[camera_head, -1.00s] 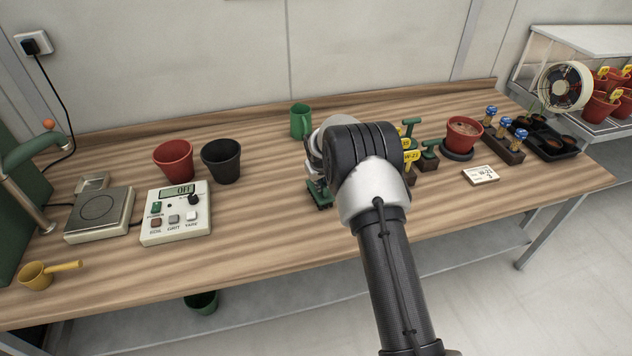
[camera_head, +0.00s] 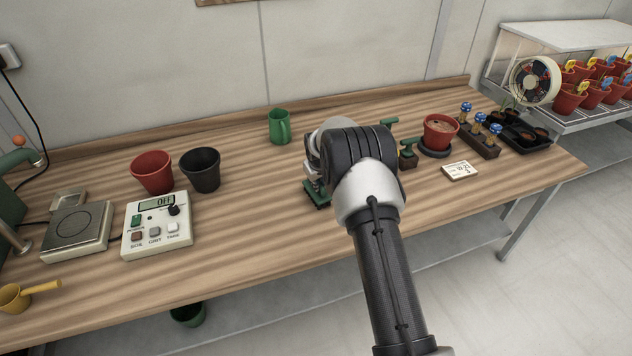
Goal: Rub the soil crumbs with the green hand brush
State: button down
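My gripper (camera_head: 312,180) is low over the middle of the wooden bench, mostly hidden behind my own wrist. I see no soil crumbs; that patch of bench is partly covered by my arm.
A green mug (camera_head: 279,126) stands behind my gripper. A red pot (camera_head: 152,172), black pot (camera_head: 200,170), control box (camera_head: 157,225) and scale (camera_head: 76,231) are left. A soil-filled red pot (camera_head: 440,132) and label card (camera_head: 459,170) are right. The front-centre bench is clear.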

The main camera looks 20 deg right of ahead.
jog(key=shift+s, duration=0.1)
jog(key=shift+r+p, duration=1.5)
jog(key=shift+r, duration=1.4)
jog(key=shift+r, duration=0.1)
jog(key=shift+r+p, duration=0.8)
jog(key=shift+r, duration=0.7)
